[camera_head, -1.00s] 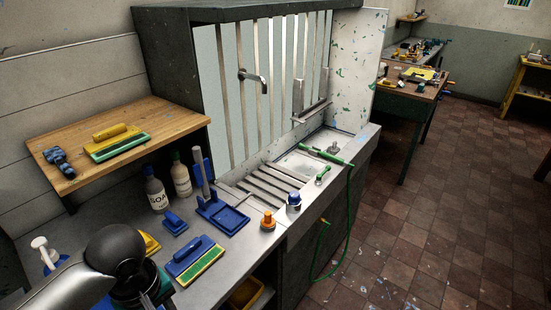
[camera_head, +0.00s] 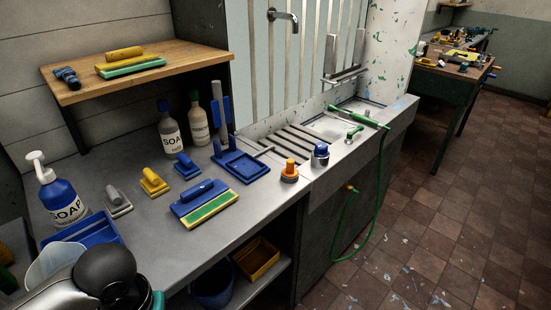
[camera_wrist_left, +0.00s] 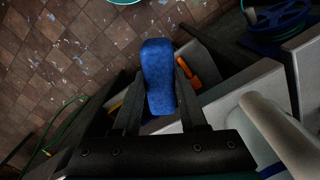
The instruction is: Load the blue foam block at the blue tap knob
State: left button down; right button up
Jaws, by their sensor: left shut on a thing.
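A blue foam block (camera_wrist_left: 159,78) shows in the left wrist view, between the two dark fingers of my left gripper (camera_wrist_left: 158,95). The gripper is shut on it, and brown floor tiles show beyond the block. In the head view only my left wrist shows at the bottom left; the fingers and block are out of the frame. The blue tap knob (camera_head: 321,150) sits on a metal base at the front of the counter, right of the orange knob (camera_head: 290,168). My left wrist is far left of it. My right gripper is not in view.
The counter (camera_head: 262,205) holds a blue-green float (camera_head: 205,203), a blue tray (camera_head: 241,166), small scrapers and soap bottles (camera_head: 170,130). A blue soap pump (camera_head: 60,195) stands at the left. A green hose (camera_head: 379,180) hangs down the front right. Tiled floor lies clear at right.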

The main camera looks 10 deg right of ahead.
aim_at(321, 149)
jog(key=i+l+u, duration=0.2)
jog(key=l, duration=0.3)
jog(key=i+l+u, duration=0.2)
jog(key=l, duration=0.35)
jog(key=i+l+u, duration=0.15)
jog(key=l, duration=0.4)
jog(key=i+l+u, duration=0.2)
jog(key=l, duration=0.35)
jog(key=l+u, duration=0.2)
jog(key=l, duration=0.4)
jog(key=k, duration=0.05)
